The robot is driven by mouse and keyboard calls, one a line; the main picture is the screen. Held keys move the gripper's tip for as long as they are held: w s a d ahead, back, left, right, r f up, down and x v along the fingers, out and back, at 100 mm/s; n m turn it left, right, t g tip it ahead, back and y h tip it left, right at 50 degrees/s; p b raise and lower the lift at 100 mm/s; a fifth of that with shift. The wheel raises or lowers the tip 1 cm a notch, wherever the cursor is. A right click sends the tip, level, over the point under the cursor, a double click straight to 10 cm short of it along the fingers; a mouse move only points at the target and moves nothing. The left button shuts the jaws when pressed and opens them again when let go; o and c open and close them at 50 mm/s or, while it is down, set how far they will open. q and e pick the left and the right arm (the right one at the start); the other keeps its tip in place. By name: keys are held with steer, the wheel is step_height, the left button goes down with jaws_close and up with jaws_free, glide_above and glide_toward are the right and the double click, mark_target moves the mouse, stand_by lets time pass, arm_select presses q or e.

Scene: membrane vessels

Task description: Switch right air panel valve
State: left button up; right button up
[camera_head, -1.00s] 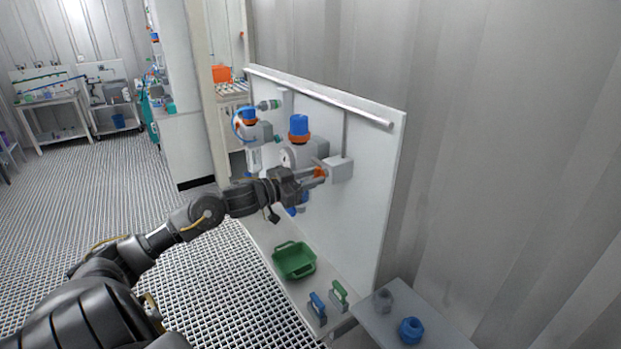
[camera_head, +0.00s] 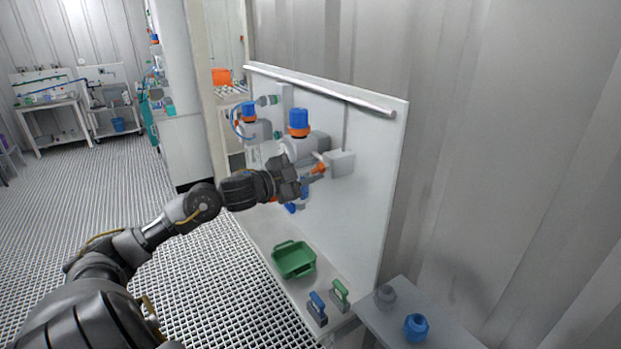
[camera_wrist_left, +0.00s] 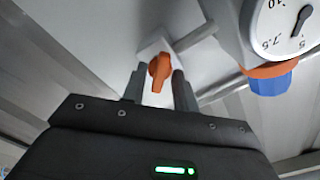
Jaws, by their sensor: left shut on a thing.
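The right air panel valve is a grey box (camera_head: 342,162) on the white panel (camera_head: 372,190) with an orange handle (camera_head: 319,168). My left gripper (camera_head: 310,171) reaches in from the left and is shut on the orange handle. In the left wrist view the orange handle (camera_wrist_left: 158,70) sits between the two grey fingers (camera_wrist_left: 160,88), in front of the pale valve body. A regulator with a blue and orange knob (camera_head: 299,122) stands just left of the valve. My right gripper is not in view.
A pressure gauge (camera_wrist_left: 292,25) and blue-orange cap (camera_wrist_left: 270,80) are close to the gripper's right in the wrist view. A green basket (camera_head: 294,260) and two handled tools (camera_head: 317,308) lie on the ledge below. A side shelf holds a blue piece (camera_head: 416,327).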

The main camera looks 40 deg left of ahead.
arm_select(q)
steer(key=m+b, duration=0.1)
steer(key=m, duration=0.1)
steer(key=m+b, duration=0.1)
steer(key=b, duration=0.1)
steer(key=m+b, duration=0.1)
steer(key=m, duration=0.1)
steer(key=shift+f+m+b, duration=0.25)
steer(key=shift+m+b, duration=0.05)
steer(key=shift+b, duration=0.1)
steer(key=shift+r+m+b, duration=0.15)
steer(key=shift+m+b, duration=1.2)
steer(key=shift+m, duration=0.15)
steer(key=o, duration=0.6)
steer(key=shift+s, duration=0.15)
steer(key=shift+s+a+f+b, duration=0.2)
steer(key=shift+s+a+b, duration=0.05)
steer(key=shift+s+b, duration=0.3)
steer(key=b+v, duration=0.2)
steer(key=v, duration=0.7)
steer(key=shift+s+r+b, duration=0.2)
steer(key=shift+r+b, duration=0.05)
steer(key=shift+b, duration=0.15)
